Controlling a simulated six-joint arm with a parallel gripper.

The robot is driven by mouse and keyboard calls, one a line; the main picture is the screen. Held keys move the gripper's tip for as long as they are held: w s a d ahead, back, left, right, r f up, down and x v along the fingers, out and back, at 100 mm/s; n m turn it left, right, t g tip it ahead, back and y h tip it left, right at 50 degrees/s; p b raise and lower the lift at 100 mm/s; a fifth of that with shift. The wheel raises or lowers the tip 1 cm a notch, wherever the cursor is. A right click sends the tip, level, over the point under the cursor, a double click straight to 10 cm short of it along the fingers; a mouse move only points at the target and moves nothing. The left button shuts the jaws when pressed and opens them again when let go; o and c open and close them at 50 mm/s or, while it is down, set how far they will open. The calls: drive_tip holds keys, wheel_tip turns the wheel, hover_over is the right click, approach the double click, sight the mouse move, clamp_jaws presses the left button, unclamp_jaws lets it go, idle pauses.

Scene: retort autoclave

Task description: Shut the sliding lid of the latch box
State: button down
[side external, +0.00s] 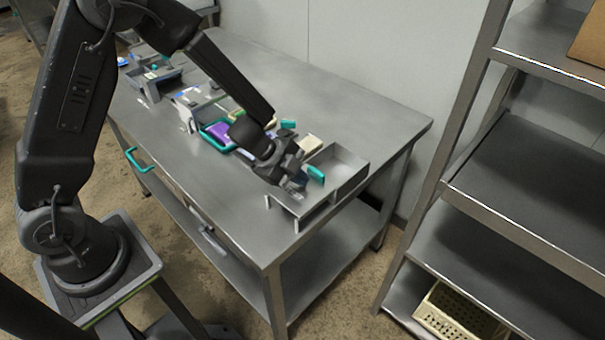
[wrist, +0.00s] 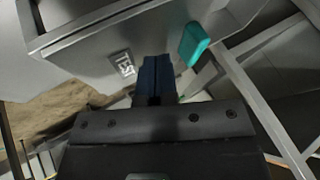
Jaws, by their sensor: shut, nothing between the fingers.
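The latch box (side external: 347,186) is a grey metal box at the table's near right end. Its back right part shows an open compartment. A flat grey panel (side external: 290,205), seemingly the sliding lid, lies at its front left, partly hidden by my gripper. A teal tab (side external: 316,173) stands on the box and also shows in the wrist view (wrist: 195,42). My gripper (side external: 299,183) is low over the box, left of the tab. In the wrist view its dark blue fingers (wrist: 156,72) are together and empty, beside a small lettered label (wrist: 122,65). Whether they touch the box is unclear.
More small boxes (side external: 160,78) stand at the far left. A metal shelf rack (side external: 470,190) rises at right. The table's back right is clear.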

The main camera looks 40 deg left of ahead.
drive_tip(key=shift+w, duration=0.65)
drive_tip(key=w, duration=1.2)
drive_tip(key=shift+w, duration=0.4)
